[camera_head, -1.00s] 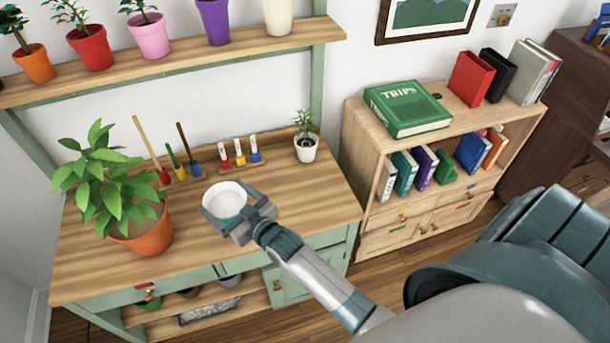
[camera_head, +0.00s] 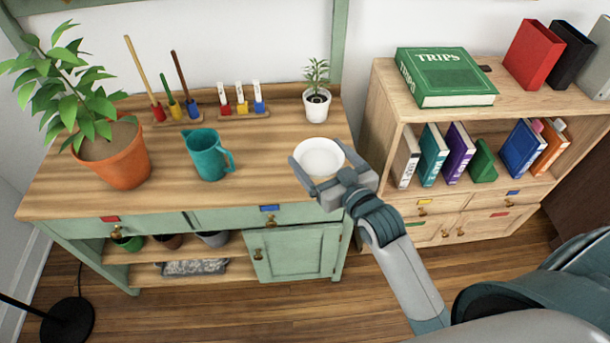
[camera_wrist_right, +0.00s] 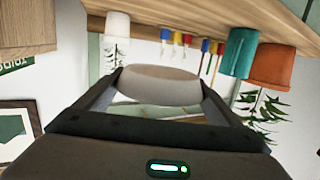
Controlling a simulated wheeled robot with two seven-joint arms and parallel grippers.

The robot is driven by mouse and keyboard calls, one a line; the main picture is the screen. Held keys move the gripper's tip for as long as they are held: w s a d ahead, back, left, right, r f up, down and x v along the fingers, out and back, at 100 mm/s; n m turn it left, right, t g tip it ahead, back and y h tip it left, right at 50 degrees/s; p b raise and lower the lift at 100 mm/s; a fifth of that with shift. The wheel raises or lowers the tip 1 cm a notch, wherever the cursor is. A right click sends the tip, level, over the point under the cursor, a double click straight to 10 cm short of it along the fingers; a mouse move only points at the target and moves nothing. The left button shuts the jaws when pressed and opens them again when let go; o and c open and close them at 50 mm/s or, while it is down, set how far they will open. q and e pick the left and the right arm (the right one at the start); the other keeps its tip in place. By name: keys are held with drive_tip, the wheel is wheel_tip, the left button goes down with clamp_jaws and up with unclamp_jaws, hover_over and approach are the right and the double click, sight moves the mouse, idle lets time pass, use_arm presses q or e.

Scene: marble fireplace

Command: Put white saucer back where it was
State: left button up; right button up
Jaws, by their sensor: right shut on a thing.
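The white saucer (camera_head: 320,153) is a small, round white dish. My right gripper (camera_head: 314,160) is shut on it, with one finger on either side. In the head view it shows over the right front part of the green-framed wooden bench top (camera_head: 265,150), below the small white pot. How high it is above the bench top is hard to tell. The right wrist view shows the saucer (camera_wrist_right: 160,85) edge-on between the two fingers (camera_wrist_right: 158,92), with the room upside down. My left gripper is not in view.
A teal pitcher (camera_head: 206,157) stands on the bench left of the saucer. A large potted plant (camera_head: 115,160) is farther left. A small white pot (camera_head: 317,104) and holders with coloured tools (camera_head: 240,110) stand at the back. A bookcase (camera_head: 385,125) with a green book (camera_head: 447,80) is to the right.

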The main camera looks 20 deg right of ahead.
drive_tip(key=shift+s+d, duration=0.3)
drive_tip(key=shift+d, duration=0.1)
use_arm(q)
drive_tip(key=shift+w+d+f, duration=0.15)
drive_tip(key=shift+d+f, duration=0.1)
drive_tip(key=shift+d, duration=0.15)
use_arm(e)
drive_tip(key=shift+w+a, duration=0.1)
drive_tip(key=shift+w, duration=0.05)
drive_tip(key=w+a+f, duration=0.1)
drive_tip(key=w+f, duration=0.1)
drive_tip(key=w, duration=0.1)
drive_tip(key=w+a+f, duration=0.2)
drive_tip(key=w, duration=0.2)
drive_tip(key=w+a+f+p, duration=0.1)
drive_tip(key=w+f, duration=0.2)
drive_tip(key=shift+w+a, duration=0.2)
drive_tip(key=shift+a, duration=0.2)
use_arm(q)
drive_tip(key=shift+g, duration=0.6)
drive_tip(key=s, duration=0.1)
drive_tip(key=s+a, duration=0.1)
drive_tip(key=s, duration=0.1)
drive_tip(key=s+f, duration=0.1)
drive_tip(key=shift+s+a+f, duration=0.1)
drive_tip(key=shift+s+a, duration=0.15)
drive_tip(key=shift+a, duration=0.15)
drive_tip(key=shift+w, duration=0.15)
